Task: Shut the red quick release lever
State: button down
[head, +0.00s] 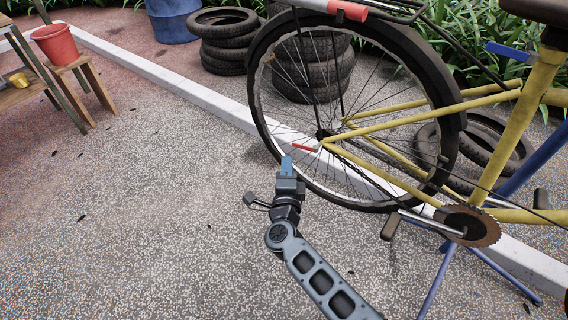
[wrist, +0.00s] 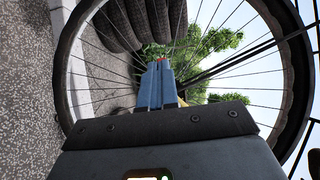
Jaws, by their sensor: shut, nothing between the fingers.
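The red quick release lever (head: 304,147) sits at the hub of the bicycle's rear wheel (head: 262,108). It points left and slightly up from the hub in the head view. My gripper (head: 287,163) is just left of and below the lever, with its blue fingers pointing up. In the wrist view the fingers (wrist: 163,85) are together with nothing between them. A small red bit of the lever (wrist: 162,59) shows just past the fingertips; the rest is hidden behind them. I cannot tell whether the fingers touch it.
The yellow bicycle frame (head: 430,120) stands to the right on a blue stand (head: 437,280). Spokes surround the hub. Stacked tyres (head: 310,70) and a pale kerb (head: 180,77) lie behind. A bench with a red bucket (head: 55,43) is far left. The ground at left is open.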

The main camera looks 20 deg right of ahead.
jog(key=s+a+p, duration=0.1)
jog(key=s+a, duration=0.5)
jog(key=s, duration=0.1)
dwell(0.6)
